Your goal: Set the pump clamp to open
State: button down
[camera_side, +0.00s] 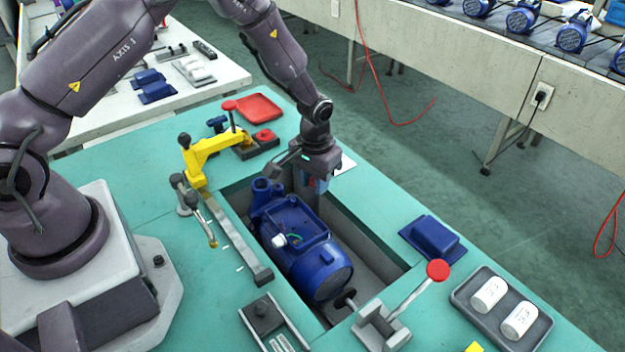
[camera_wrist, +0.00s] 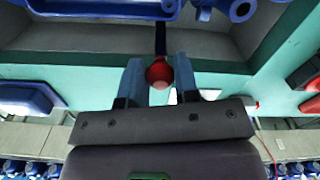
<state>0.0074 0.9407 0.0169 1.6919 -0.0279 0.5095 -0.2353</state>
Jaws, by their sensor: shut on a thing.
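My gripper (camera_side: 318,188) is lowered at the far right edge of the recess that holds the blue pump (camera_side: 300,240). In the wrist view my gripper's fingers (camera_wrist: 159,80) are closed on both sides of a red ball knob (camera_wrist: 159,73). The knob sits at the end of a dark blue lever bar (camera_wrist: 160,38), which runs toward the pump. In the side view the wrist and fingers hide most of this lever. The pump lies in the recess; its blue edge also shows in the wrist view (camera_wrist: 100,8). I cannot tell the lever's exact angle.
A yellow clamp (camera_side: 205,158) stands left of the recess, near a red tray (camera_side: 262,107). A grey clamp with a red-knobbed lever (camera_side: 412,297) stands at the recess's near end. A blue block (camera_side: 432,238) and a grey tray with white cylinders (camera_side: 475,327) lie right.

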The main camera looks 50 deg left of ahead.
jog(key=shift+w, duration=1.45)
jog(key=c, duration=0.9)
grip_release()
jog(key=shift+o, duration=0.2)
notch_tip(320, 180, up, 13)
